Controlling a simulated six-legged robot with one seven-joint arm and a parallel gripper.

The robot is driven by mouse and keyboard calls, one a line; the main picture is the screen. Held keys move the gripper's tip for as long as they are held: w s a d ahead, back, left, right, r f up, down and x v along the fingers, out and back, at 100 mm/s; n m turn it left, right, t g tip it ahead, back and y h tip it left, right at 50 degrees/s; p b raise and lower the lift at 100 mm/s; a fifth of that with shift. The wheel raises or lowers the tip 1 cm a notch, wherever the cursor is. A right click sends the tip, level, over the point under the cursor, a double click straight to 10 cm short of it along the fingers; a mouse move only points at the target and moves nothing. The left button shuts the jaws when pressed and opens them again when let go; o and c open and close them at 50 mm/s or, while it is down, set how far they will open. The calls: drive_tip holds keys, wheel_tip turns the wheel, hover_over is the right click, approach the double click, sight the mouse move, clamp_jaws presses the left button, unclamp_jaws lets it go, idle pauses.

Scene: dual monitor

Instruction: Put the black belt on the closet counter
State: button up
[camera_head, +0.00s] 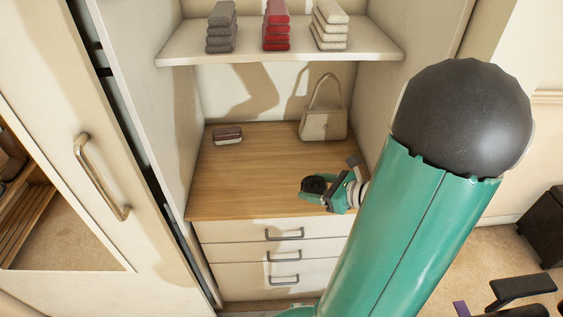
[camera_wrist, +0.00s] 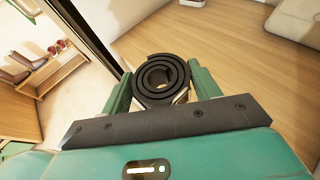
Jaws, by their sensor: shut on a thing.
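The black belt (camera_wrist: 160,77) is rolled into a coil. It sits between the two green fingers of my gripper (camera_wrist: 158,95), which is shut on it. In the head view the belt (camera_head: 314,184) shows at the end of my gripper (camera_head: 316,190), over the front right part of the wooden closet counter (camera_head: 240,165). The counter also shows in the wrist view (camera_wrist: 225,50), beyond the belt. I cannot tell whether the belt touches the counter or is held just above it.
A beige handbag (camera_head: 324,125) stands at the counter's back right. A small dark red and white item (camera_head: 228,135) lies at its back left. A shelf (camera_head: 280,50) with folded stacks hangs above. Drawers (camera_head: 285,255) are below. The counter's left and middle are clear.

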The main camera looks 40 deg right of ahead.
drive_tip(key=shift+s+d, duration=0.1)
drive_tip(key=shift+d, duration=0.1)
drive_tip(key=w+d+f, duration=0.3)
drive_tip(key=w+f, duration=0.1)
drive_tip(key=w, duration=0.4)
hover_over(300, 182)
drive_tip(key=s+a, duration=0.2)
drive_tip(key=s, duration=0.1)
wheel_tip(300, 182, down, 5)
drive_tip(key=shift+w, duration=0.15)
drive_tip(key=shift+w+f, duration=0.15)
drive_tip(key=shift+f, duration=0.1)
drive_tip(key=shift+w+d+f, duration=0.1)
drive_tip(key=shift+w+f, duration=0.1)
drive_tip(key=shift+f, duration=1.5)
drive_tip(key=shift+f, duration=0.15)
drive_tip(key=o, duration=1)
